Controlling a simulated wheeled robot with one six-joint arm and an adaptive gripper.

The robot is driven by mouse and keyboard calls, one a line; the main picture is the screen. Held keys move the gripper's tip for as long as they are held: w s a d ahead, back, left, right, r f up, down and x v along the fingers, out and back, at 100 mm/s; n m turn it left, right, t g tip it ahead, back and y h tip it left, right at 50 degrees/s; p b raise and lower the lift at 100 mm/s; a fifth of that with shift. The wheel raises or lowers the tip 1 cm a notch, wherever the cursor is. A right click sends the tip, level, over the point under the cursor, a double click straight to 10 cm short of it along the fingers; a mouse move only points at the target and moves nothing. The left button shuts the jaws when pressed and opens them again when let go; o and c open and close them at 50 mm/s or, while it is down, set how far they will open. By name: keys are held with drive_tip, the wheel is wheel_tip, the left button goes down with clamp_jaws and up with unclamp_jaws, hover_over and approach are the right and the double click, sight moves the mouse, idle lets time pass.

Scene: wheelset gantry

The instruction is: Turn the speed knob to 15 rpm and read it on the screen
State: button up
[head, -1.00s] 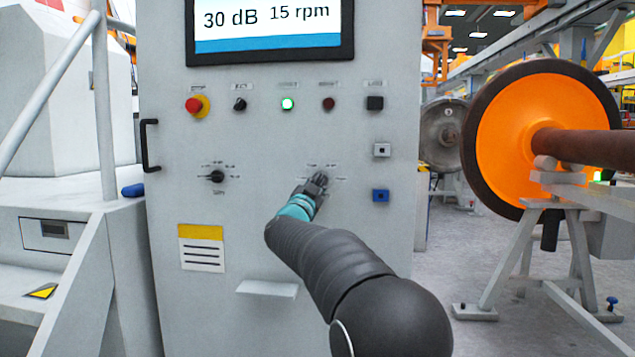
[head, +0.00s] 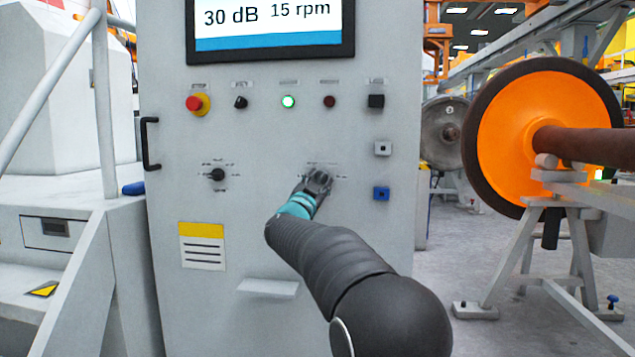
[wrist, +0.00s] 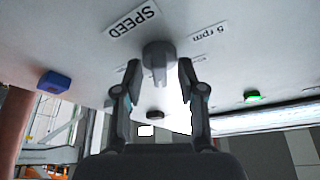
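The speed knob (wrist: 158,58) is a grey knob with a raised grip bar, under a "SPEED" label in the wrist view. A "5 rpm" mark shows beside it. My gripper (wrist: 159,72) has one finger on each side of the knob, with visible gaps. It is open. In the head view my gripper (head: 320,182) covers the knob and part of its scale. The screen (head: 270,22) at the top of the grey cabinet reads "30 dB" and "15 rpm".
The cabinet (head: 240,135) also bears a red emergency button (head: 194,104), a lit green button (head: 288,102), another rotary knob (head: 217,175) and a blue socket (head: 381,193). A small shelf (head: 268,287) juts out below. An orange wheel (head: 505,135) stands at right.

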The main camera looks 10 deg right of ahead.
drive_tip(key=v, duration=1.2)
drive_tip(key=shift+f, duration=0.1)
